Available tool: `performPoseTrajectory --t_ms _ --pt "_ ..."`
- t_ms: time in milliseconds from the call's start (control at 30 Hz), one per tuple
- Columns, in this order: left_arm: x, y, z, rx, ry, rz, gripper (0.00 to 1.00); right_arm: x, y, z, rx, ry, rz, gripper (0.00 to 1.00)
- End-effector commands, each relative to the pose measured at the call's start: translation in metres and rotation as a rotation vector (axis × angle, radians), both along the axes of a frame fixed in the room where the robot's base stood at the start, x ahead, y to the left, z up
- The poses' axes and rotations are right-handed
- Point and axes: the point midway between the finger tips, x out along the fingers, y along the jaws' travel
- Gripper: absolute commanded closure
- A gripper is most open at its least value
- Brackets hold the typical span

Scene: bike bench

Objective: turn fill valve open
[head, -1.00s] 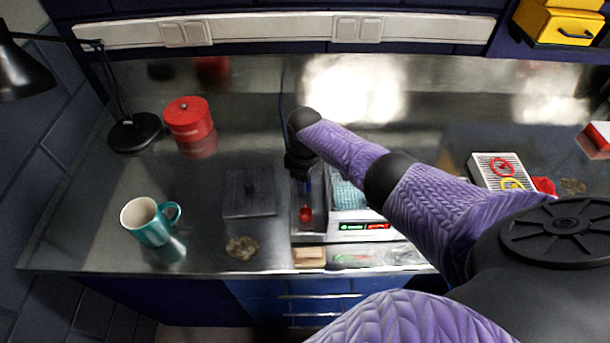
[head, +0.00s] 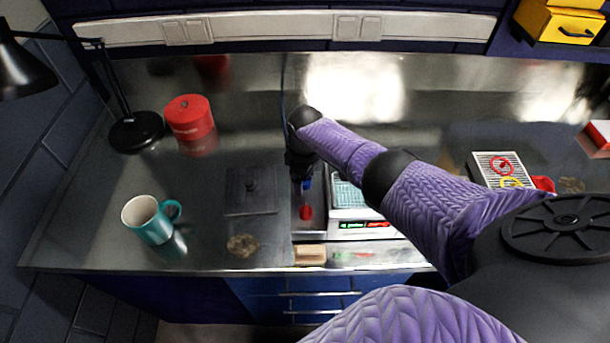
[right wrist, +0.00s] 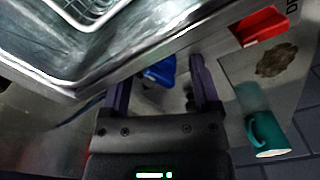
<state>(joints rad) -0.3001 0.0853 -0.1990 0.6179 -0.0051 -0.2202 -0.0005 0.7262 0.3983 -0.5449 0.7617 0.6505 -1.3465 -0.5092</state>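A blue handle (head: 307,184) and a red handle (head: 306,213) sit on the narrow strip along the left side of a basin unit (head: 360,213). No label tells me which is the fill valve. My right gripper (head: 302,178) points down over the strip, just behind the blue handle. In the right wrist view the fingers (right wrist: 160,78) are spread apart, with the blue handle (right wrist: 160,71) in the gap between them. I cannot tell whether either finger touches it. The red handle (right wrist: 260,27) lies off to the right there. My left gripper is not in view.
A teal mug (head: 150,221), a red tin (head: 188,117) and a black lamp base (head: 136,132) stand on the left. A flat grey lid (head: 251,204) lies left of the strip. A tan block (head: 310,254) is at the front edge. My right forearm spans the basin's right side.

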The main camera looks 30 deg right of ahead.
Motion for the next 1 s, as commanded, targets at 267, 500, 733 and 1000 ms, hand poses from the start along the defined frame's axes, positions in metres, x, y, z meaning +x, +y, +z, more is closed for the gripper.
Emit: performPoseTrajectory --t_ms 267,500,733,1000 --pt "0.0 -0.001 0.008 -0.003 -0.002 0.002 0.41 0.0 0.0 0.012 0.0 0.0 0.0 0.21" --pt "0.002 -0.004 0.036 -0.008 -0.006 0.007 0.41 0.0 0.0 0.074 -0.001 -0.003 0.001 0.21" --pt "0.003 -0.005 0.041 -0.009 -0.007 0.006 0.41 0.0 0.0 0.099 0.0 0.0 0.001 0.21" --pt "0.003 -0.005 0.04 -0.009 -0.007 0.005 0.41 0.0 0.0 0.099 -0.001 0.001 0.0 0.21"
